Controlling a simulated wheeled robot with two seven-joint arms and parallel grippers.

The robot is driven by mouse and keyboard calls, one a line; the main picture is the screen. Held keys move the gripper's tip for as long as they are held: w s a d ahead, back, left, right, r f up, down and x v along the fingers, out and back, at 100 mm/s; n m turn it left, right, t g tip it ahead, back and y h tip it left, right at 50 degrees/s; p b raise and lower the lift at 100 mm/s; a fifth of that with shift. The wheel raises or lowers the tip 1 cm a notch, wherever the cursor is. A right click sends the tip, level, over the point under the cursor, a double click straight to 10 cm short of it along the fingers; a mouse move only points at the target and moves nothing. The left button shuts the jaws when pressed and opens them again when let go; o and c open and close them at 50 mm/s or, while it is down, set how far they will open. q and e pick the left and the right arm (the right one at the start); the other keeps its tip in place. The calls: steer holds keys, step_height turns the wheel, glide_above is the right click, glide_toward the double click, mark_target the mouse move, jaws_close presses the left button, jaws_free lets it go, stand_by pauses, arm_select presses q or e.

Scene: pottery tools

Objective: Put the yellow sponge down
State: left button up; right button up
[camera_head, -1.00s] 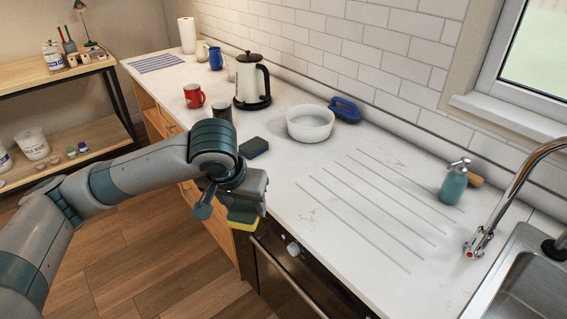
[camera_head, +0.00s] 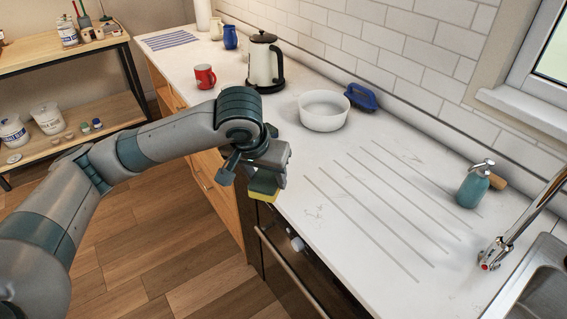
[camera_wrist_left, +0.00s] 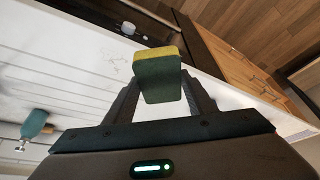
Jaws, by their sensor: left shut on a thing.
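The yellow sponge (camera_head: 263,193) has a dark green side and is held in my left gripper (camera_head: 266,178). In the head view it hangs below the gripper at the counter's front edge, and I cannot tell whether it touches the counter. In the left wrist view the sponge (camera_wrist_left: 158,76) sits between the two fingers of the left gripper (camera_wrist_left: 160,98), its dark green face toward the camera and its yellow layer along the top. My right gripper is in neither view.
The white counter (camera_head: 340,235) has a clear grooved area right of the gripper. A sink (camera_head: 535,290) is at the right.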

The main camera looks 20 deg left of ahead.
arm_select(q)
steer(key=w+d+m+h, duration=0.1)
steer(key=w+d+m, duration=0.1)
steer(key=w, duration=0.4)
steer(key=w+d+m+h, duration=0.1)
steer(key=w+d+m, duration=0.1)
steer(key=w, duration=0.4)
steer(key=w+d+m+g, duration=0.1)
steer(key=w+d+m, duration=0.2)
steer(key=w, duration=0.4)
steer(key=shift+d+r+h, duration=0.2)
steer(key=shift+d+h, duration=0.2)
steer(key=shift+d, duration=0.4)
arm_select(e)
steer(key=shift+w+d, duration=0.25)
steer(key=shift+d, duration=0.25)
arm_select(q)
steer(key=shift+a, duration=0.1)
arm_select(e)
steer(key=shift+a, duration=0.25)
